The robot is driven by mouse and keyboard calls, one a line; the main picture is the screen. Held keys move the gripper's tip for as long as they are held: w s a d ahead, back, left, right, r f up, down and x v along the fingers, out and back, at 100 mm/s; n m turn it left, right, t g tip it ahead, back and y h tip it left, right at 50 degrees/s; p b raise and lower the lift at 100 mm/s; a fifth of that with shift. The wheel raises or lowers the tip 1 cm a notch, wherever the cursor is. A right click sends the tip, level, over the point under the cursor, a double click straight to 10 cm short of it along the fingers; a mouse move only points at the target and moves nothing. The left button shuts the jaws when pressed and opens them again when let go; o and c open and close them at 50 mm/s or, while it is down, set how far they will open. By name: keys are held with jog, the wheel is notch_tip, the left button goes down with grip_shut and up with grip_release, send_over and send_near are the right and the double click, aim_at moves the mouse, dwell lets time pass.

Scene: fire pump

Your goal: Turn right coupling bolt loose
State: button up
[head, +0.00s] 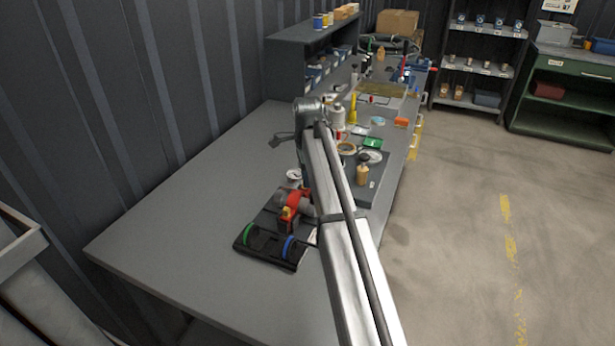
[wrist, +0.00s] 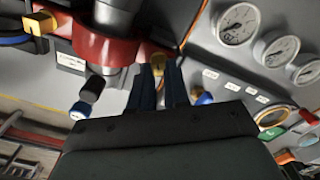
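The red fire pump (head: 291,205) sits on a black base (head: 262,238) on the workbench. In the wrist view its red body (wrist: 105,48) fills the upper left. A yellow bolt (wrist: 157,62) shows right at the fingertips of my gripper (wrist: 159,72), between the two dark blue fingers. The fingers stand a small gap apart. I cannot tell if they press on the bolt. Another yellow bolt (wrist: 40,22) with a block-shaped head is at the upper left of the wrist view. In the head view my arm covers part of the pump's right side, and the fingers cannot be made out.
A green ring (head: 247,235) and a blue ring (head: 288,247) stand at the base's front. White round gauges (wrist: 237,22) are right of the fingers in the wrist view. Bottles, tape and tools crowd the bench behind. The bench's left part (head: 190,215) is clear.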

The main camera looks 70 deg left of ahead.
grip_shut()
jog(key=shift+n, duration=0.3)
jog(key=n, duration=0.6)
jog(key=shift+a+n, duration=0.2)
jog(key=shift+n, duration=0.1)
jog(key=n, duration=0.4)
jog(key=shift+s+a, duration=0.1)
jog(key=n, duration=0.4)
jog(key=shift+s+a, duration=0.1)
jog(key=n, duration=0.7)
jog(key=shift+s, duration=0.2)
jog(key=n, duration=0.3)
jog(key=shift+s+n, duration=0.1)
jog(key=shift+n, duration=0.3)
jog(key=shift+s+n, duration=0.1)
jog(key=shift+n, duration=1.8)
